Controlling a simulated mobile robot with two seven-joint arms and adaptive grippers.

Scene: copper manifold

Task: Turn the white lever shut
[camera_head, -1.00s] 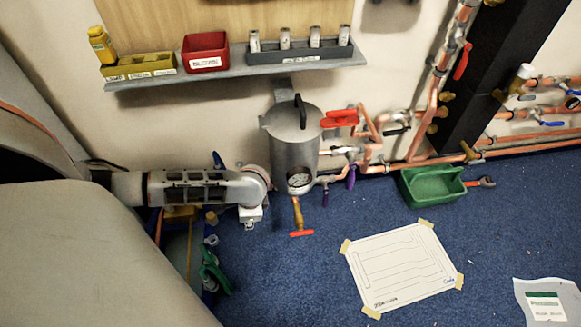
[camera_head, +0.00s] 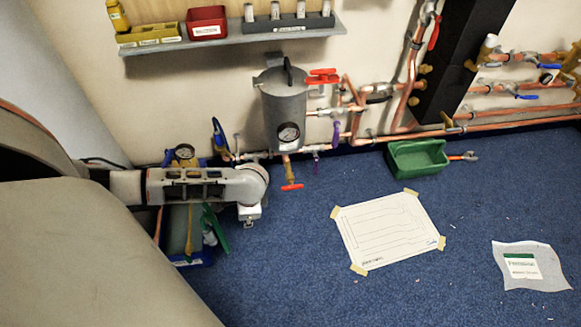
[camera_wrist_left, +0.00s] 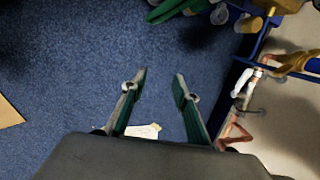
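A pale handle (camera_head: 489,44) that may be the white lever stands on the copper pipework at the upper right of the head view. It is small there, and I cannot tell whether it is open or shut. My left arm reaches in from the left in the head view, its wrist far left of that handle. In the left wrist view my left gripper (camera_wrist_left: 161,84) is open and empty, its two fingers apart above the blue floor. My right gripper is not in view.
A grey tank (camera_head: 284,110) with a gauge and red handles stands by the wall under a shelf (camera_head: 225,43). A green bin (camera_head: 417,158) and a taped paper sheet (camera_head: 388,232) lie on the floor. A blue tray of tools sits below my left arm. The middle floor is mostly clear.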

